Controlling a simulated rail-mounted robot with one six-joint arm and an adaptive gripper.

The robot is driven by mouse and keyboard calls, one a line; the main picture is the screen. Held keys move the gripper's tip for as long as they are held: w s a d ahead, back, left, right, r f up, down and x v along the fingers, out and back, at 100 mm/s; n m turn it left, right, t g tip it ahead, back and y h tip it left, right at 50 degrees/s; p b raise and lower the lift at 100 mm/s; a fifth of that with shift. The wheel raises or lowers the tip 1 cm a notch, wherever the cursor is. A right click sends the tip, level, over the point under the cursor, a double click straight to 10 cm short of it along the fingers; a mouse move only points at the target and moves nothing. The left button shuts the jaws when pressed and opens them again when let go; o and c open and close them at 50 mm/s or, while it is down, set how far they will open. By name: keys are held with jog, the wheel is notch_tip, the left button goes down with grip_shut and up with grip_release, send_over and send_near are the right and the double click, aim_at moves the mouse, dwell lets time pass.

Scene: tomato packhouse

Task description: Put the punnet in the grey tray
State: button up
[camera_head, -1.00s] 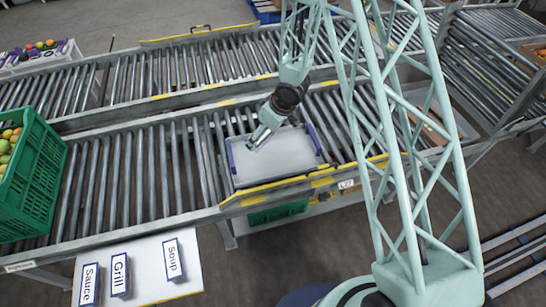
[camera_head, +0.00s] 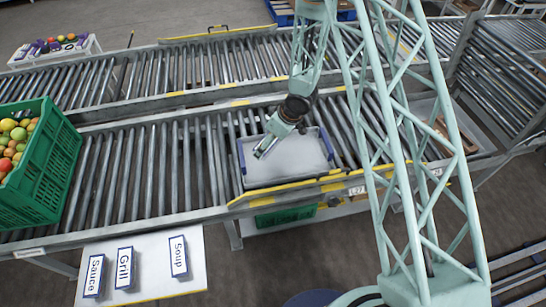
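The grey tray (camera_head: 290,176) with blue end rims sits on the near roller conveyor, in the middle of the view. Its visible floor looks bare. My gripper (camera_head: 264,151) points down and left over the tray's left part. I cannot tell whether its fingers are apart, and I see nothing held in it. I cannot make out a punnet for certain. A brown object (camera_head: 452,134) lies in a pale container at the right, partly hidden behind my arm's lattice.
A green crate (camera_head: 52,185) of mixed round fruit stands on the conveyor's left end. A white board (camera_head: 150,266) carries labels reading Sauce, Grill and Soup. A yellow-edged rail (camera_head: 285,190) runs along the tray's front. Bare rollers (camera_head: 150,165) lie between crate and tray.

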aim_at(275, 148)
jog(key=shift+f+b, duration=0.65)
jog(key=shift+f, duration=1.65)
jog(key=shift+f+b, duration=0.7)
jog(key=shift+f, duration=1.15)
jog(key=shift+f, duration=0.2)
jog(key=o, duration=0.9)
jog(key=shift+r, duration=0.2)
jog(key=shift+p+v, duration=1.65)
jog(key=shift+v, duration=4.3)
